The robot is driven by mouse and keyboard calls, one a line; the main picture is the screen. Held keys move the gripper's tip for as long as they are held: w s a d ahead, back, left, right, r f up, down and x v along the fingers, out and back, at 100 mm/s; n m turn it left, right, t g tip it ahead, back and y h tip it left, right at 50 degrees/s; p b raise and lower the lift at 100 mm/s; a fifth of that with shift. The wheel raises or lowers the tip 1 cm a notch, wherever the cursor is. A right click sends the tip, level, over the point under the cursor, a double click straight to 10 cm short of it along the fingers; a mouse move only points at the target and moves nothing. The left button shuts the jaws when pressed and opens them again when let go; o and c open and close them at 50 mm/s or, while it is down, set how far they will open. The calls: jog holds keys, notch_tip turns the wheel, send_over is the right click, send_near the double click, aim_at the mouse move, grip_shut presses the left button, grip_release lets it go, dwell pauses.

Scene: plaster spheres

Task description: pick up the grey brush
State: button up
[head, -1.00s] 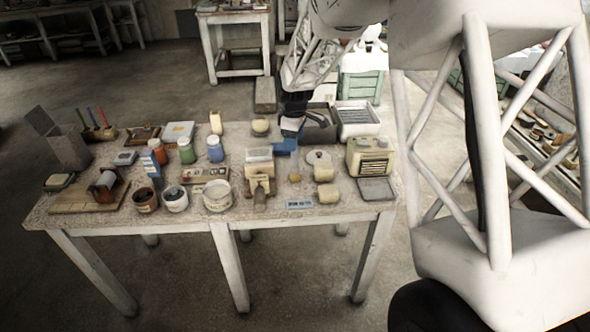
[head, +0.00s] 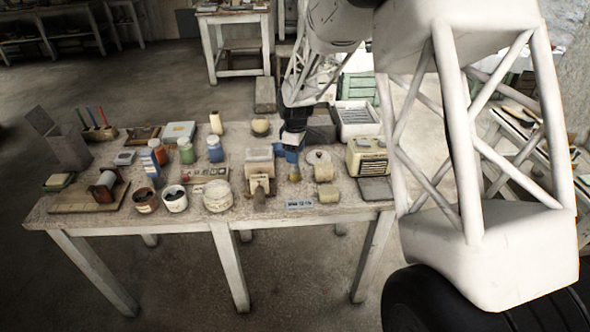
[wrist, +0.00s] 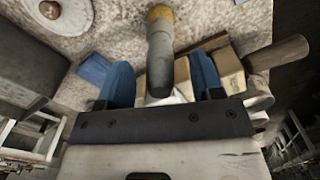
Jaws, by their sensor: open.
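In the wrist view the grey brush (wrist: 160,55) has a grey body with a yellow end at the top of the picture. It lies in the space between the two blue fingers of my gripper (wrist: 163,82). The fingers are apart, with a gap on each side of the brush. In the head view my gripper (head: 290,153) is low over the back right half of the table. Only the brush's small yellowish part (head: 295,174) shows there, just in front of the fingers. How close the fingertips are to the tabletop is hard to tell.
A cream box (head: 259,162) stands close left of my gripper. A round pale piece (head: 318,158) sits close right, with a cream radio-like box (head: 367,157) beyond it. A white tray (head: 357,120) stands behind. Jars and bottles crowd the left half.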

jog(key=shift+f, duration=1.05)
jog(key=shift+c, duration=0.3)
jog(key=c, duration=0.9)
